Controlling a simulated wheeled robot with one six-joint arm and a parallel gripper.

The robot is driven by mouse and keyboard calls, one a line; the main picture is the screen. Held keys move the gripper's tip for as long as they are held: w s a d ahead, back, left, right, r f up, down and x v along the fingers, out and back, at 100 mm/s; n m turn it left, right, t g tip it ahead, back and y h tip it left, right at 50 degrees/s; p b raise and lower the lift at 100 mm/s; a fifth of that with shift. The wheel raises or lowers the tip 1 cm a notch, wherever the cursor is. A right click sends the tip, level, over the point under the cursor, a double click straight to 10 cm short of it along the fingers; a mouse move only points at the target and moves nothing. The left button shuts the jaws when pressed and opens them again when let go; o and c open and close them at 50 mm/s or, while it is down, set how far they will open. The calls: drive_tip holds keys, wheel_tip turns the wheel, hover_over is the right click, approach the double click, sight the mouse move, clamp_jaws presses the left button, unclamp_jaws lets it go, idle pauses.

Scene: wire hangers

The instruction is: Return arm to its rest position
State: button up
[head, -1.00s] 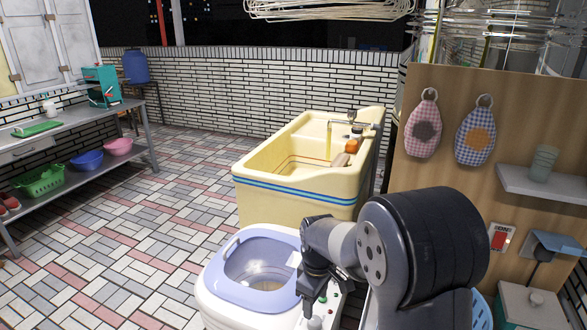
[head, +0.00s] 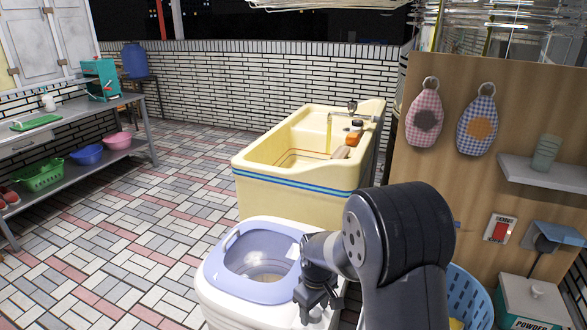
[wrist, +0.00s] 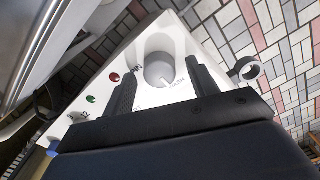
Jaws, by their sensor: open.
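My gripper (head: 318,306) hangs over the front right side of the white washing machine (head: 213,290), beside its open lilac-rimmed tub. In the wrist view my gripper (wrist: 163,72) shows two dark fingers spread apart with nothing held between them. A grey knob (wrist: 160,68) on the machine's white control panel (wrist: 178,40) shows between and beyond the fingers. Whether the fingers touch the panel I cannot tell. My arm is bent, with its thick dark link in the lower right of the head view. Wire hangers (head: 330,4) show at the top edge.
A cream sink tub (head: 295,195) stands behind the machine. A wooden panel (head: 455,190) with two hanging mitts and a shelf (head: 545,180) is at the right. A blue basket (head: 470,295) and a powder box (head: 535,300) are low right. Tiled floor at left is clear.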

drive_tip(key=m, duration=0.5)
drive_tip(key=shift+b, duration=0.4)
drive_tip(key=m+b, duration=0.1)
drive_tip(key=m, duration=0.4)
drive_tip(key=m+b, duration=0.1)
drive_tip(key=m, duration=0.4)
drive_tip(key=shift+d+b, duration=0.1)
drive_tip(key=shift+b, duration=0.3)
drive_tip(key=m+b, duration=0.2)
drive_tip(key=m, duration=0.3)
drive_tip(key=shift+m, duration=0.3)
